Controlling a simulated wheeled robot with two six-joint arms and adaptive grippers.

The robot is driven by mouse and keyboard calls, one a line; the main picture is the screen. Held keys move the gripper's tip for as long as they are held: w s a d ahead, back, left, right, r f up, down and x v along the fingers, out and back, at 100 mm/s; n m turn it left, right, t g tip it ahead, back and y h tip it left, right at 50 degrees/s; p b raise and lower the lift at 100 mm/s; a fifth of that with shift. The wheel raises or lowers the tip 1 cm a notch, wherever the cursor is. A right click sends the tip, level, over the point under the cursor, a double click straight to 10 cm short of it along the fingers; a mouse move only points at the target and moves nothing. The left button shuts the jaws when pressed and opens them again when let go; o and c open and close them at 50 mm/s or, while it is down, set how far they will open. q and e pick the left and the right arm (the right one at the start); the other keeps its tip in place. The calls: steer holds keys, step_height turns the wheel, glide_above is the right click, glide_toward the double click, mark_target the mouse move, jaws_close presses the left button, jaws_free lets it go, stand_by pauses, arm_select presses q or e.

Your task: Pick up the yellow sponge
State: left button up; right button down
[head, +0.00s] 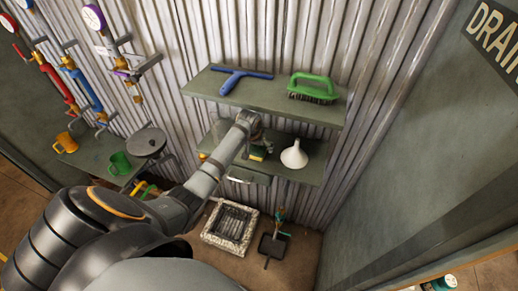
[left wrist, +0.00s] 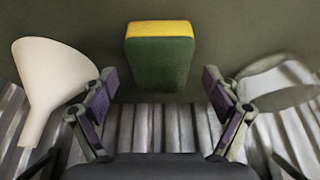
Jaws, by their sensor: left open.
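The yellow sponge (left wrist: 160,30) has a yellow layer and a dark green layer. In the left wrist view it is at top centre, against a grey-green surface. In the head view it shows partly (head: 257,157) on the lower shelf (head: 313,172), partly hidden by my gripper. My left gripper (left wrist: 160,98) is open and empty, its fingers apart on either side of the sponge's line and short of it. In the head view my left gripper (head: 255,143) is at the lower shelf, just by the sponge. My right gripper is not in view.
A white funnel (head: 294,154) stands right of the sponge in the head view. The upper shelf (head: 220,91) above holds a blue squeegee (head: 240,76) and a green brush (head: 313,90). A corrugated wall (head: 390,60) backs the shelves. A pale rounded object (left wrist: 280,85) lies right in the wrist view.

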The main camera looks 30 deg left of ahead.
arm_select(q)
steer(key=shift+w+f, duration=0.35)
steer(key=shift+f, duration=0.3)
steer(key=shift+f, duration=0.3)
steer(key=c, duration=0.8)
